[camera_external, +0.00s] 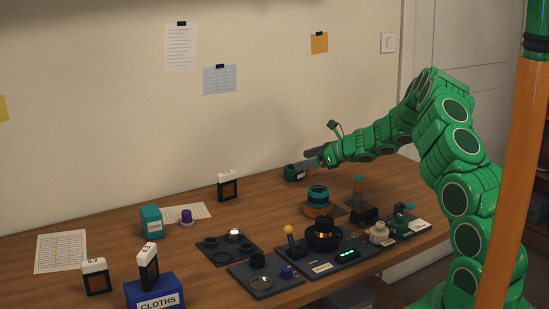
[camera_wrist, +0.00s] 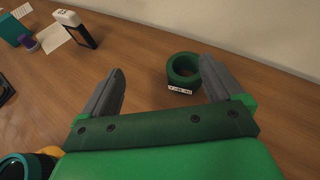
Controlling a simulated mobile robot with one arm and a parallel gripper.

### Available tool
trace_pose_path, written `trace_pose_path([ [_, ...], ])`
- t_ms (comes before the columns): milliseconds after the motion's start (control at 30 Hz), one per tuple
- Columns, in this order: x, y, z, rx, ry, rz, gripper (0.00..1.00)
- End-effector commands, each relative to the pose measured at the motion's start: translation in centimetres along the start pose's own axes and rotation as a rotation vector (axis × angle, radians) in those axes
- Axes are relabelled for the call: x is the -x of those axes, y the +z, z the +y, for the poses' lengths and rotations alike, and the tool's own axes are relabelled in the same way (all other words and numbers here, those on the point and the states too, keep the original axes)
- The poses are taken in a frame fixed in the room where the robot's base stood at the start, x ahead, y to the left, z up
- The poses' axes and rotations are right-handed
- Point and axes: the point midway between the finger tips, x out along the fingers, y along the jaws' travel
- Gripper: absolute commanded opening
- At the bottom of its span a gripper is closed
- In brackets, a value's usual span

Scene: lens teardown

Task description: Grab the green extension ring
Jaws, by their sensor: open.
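The green extension ring (camera_wrist: 184,67) lies on the wooden table toward the back, near the wall, with a small white label on its front. It also shows in the external view (camera_external: 292,173), just left of my gripper. My gripper (camera_wrist: 162,80) is open and empty, its two grey fingers spread apart. In the wrist view the ring appears between the finger lines, nearer the right finger, and beyond the palm. In the external view my gripper (camera_external: 308,160) is low over the table beside the ring; I cannot tell whether a finger touches it.
A teal-ringed lens part (camera_external: 318,196) stands in front of my gripper. Black trays (camera_external: 228,256) and a blue CLOTHS box (camera_external: 155,291) are nearer the front. Table around the ring's left side is clear; the wall is behind.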

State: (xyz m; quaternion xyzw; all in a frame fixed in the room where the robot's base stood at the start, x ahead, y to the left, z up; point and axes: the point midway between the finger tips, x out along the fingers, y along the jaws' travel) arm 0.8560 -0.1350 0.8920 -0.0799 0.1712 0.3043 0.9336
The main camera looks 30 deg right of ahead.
Motion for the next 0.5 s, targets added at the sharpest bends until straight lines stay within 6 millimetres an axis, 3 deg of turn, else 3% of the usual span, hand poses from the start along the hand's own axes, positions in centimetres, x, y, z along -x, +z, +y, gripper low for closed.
trace_pose_path([
  [100, 0.4, -2.4, -2.0, -0.05, -0.047, 0.013, 0.94],
  [200, 0.6, -3.4, -2.9, -0.072, -0.067, 0.018, 0.94],
  [500, -1.0, -3.6, -3.1, -0.077, -0.072, 0.019, 0.94],
])
